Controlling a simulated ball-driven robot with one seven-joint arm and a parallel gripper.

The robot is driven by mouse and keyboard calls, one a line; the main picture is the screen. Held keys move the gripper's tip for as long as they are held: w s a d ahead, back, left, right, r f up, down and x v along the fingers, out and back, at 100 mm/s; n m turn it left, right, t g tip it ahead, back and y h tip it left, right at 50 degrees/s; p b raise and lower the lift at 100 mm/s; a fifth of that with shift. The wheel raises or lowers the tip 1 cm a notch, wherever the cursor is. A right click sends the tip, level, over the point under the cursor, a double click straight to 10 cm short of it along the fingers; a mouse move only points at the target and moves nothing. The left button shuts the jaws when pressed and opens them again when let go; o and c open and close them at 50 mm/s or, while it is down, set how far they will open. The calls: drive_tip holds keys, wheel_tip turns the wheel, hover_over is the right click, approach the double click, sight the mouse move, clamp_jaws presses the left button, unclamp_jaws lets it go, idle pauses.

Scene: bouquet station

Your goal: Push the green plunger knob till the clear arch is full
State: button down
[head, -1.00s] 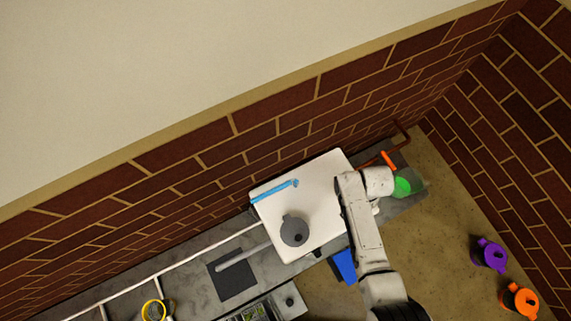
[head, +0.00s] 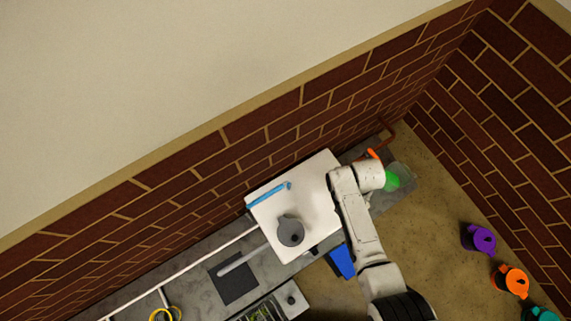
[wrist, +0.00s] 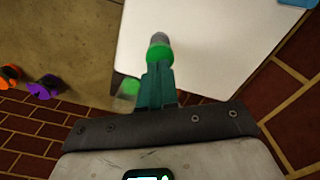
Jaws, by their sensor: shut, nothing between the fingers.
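My gripper (wrist: 157,72) shows in the wrist view with its teal fingers shut and empty. A green knob-like piece with a grey end (wrist: 160,50) lies right at the fingertips, in front of the white box (wrist: 205,40); I cannot tell whether they touch. A second bright green patch (wrist: 128,88) shows left of the fingers, beyond the box edge. In the head view a green piece (head: 392,181) sits by a clear, see-through body (head: 406,174) right of my arm's end. My arm hides the gripper there. I cannot make out the arch's shape or fill level.
The white box (head: 308,190) carries a blue bar (head: 268,195) and a grey round jug (head: 290,231). An orange handle (head: 373,154) stands near the brick wall. A blue block (head: 342,261) is beside the box. Purple (head: 480,239) and orange (head: 511,281) pots stand on the floor at right.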

idle(0.7)
drive_tip(key=shift+f+b, duration=2.05)
drive_tip(key=shift+f, duration=0.15)
drive_tip(key=shift+r, duration=0.1)
drive_tip(key=shift+r+p, duration=2.25)
drive_tip(key=shift+p, duration=0.05)
wheel_tip(320, 180, up, 9)
drive_tip(key=p, duration=0.8)
drive_tip(key=shift+p, duration=0.3)
